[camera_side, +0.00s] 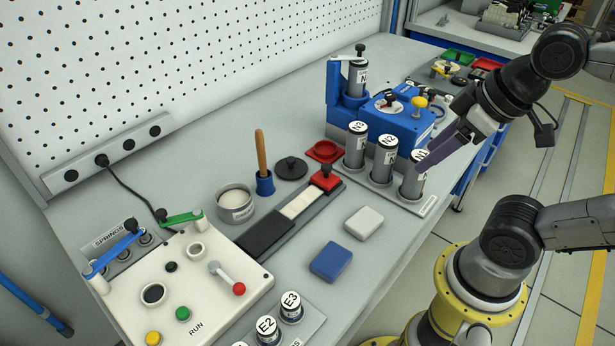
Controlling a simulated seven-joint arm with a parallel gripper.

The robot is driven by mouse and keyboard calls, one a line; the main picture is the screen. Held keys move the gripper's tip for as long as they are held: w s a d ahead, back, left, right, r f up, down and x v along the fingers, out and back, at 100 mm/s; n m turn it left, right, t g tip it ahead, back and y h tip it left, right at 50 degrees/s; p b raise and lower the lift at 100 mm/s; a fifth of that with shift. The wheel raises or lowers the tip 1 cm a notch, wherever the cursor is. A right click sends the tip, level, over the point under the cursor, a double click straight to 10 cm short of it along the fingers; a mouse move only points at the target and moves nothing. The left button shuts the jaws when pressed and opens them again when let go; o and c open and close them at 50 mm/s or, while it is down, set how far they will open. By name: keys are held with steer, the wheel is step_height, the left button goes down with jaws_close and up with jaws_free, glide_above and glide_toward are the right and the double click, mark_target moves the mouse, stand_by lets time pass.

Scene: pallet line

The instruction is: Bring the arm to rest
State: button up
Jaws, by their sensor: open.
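My gripper (447,152) is at the right side of the bench, at the end of my dark arm, which reaches in from the right edge. Its long purple-grey fingers point down and left. They are open with nothing seen between them. The fingertips are close to the top of the canister marked N1 (412,184) and overlap it in this view. I cannot tell whether they touch it. Canisters N2 (380,163) and N3 (355,146) stand upright beside it on the same grey rack (425,206).
A blue machine (408,125) with a canister in its holder stands behind the rack. A white RUN panel (185,300) with levers and buttons is at the front left. Blue (331,261) and grey (364,222) pads lie mid-bench.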

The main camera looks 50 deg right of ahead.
steer(key=shift+w+f+m, duration=0.1)
steer(key=shift+f+m, duration=0.25)
steer(key=shift+m, duration=0.45)
